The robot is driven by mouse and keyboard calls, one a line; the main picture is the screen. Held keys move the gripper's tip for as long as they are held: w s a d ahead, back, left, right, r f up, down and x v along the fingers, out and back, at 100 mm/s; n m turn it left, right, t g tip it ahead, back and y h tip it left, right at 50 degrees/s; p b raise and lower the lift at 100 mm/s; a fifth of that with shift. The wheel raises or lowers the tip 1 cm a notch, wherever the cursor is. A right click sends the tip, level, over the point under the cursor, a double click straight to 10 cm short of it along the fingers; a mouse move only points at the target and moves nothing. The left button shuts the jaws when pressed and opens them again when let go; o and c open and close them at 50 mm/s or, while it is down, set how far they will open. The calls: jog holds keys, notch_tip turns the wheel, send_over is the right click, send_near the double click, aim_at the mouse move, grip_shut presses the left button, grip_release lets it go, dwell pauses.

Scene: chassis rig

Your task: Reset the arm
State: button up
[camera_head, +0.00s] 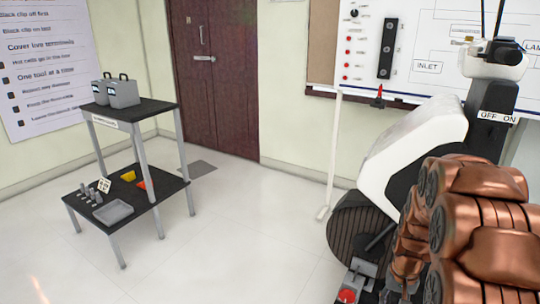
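My copper-coloured arm links (485,225) with dark joint caps fill the lower right, close to the camera. They look folded up beside the rig. My gripper's fingers do not show in the head view, so what they hold is hidden. A white and black rig (415,140) stands behind the arm, with an OFF/ON label (496,117) on its dark post. The arm covers part of the rig; whether they touch I cannot tell.
A two-level dark table (130,109) stands at left with two grey boxes (122,93) on top. Its lower shelf holds a grey tray (113,212), a yellow bin (128,176) and small parts. A white post (333,150) stands before the whiteboard (425,35). The middle floor is clear.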

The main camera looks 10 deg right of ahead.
jog(key=s+a+r+n+p, duration=0.1)
jog(key=s+a+r+p, duration=0.2)
jog(key=a+r, duration=0.35)
jog(key=s+a+r+n+p, duration=0.1)
jog(key=s+a+r+p, duration=0.2)
jog(key=r, duration=0.7)
jog(key=s+a+r+n+p, duration=0.1)
jog(key=s+a+r+p, duration=0.2)
jog(key=s+r+p, duration=0.1)
jog(key=s+a+r+n+p, duration=0.1)
jog(key=s+a+r+p, duration=0.3)
jog(key=s+r, duration=0.3)
jog(key=s+a+r+n+g+p, duration=0.1)
jog(key=s+a+r+p, duration=0.2)
jog(key=r, duration=0.6)
jog(key=s+p, duration=0.2)
jog(key=s, duration=0.1)
jog(key=shift+s+a+r+p, duration=0.2)
jog(key=shift+a+r+p, duration=0.1)
jog(key=shift+p, duration=0.1)
